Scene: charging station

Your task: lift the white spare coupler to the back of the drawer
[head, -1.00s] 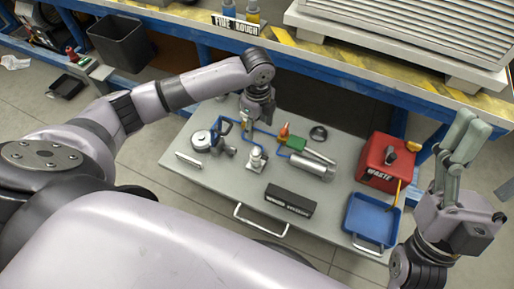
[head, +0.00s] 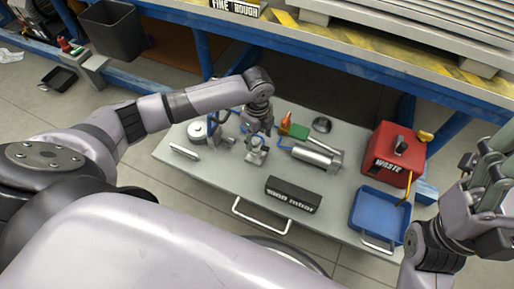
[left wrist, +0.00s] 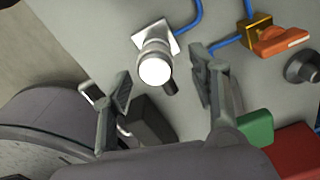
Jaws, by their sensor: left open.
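The white coupler (head: 257,156) stands on the grey drawer (head: 222,190), left of centre. In the left wrist view the white coupler (left wrist: 155,66) shows a round bright top and a square base plate. In the left wrist view my left gripper (left wrist: 157,82) is open, with one finger either side of the coupler's top; I see no contact. My right gripper (head: 492,180) is at the right edge, partly cut off, away from the coupler.
A silver cylinder (head: 318,155), a green piece (head: 300,131) and an orange-handled valve (left wrist: 280,41) lie right of the coupler. A black labelled block (head: 293,195), blue tray (head: 378,212) and red waste box (head: 385,160) share the drawer.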

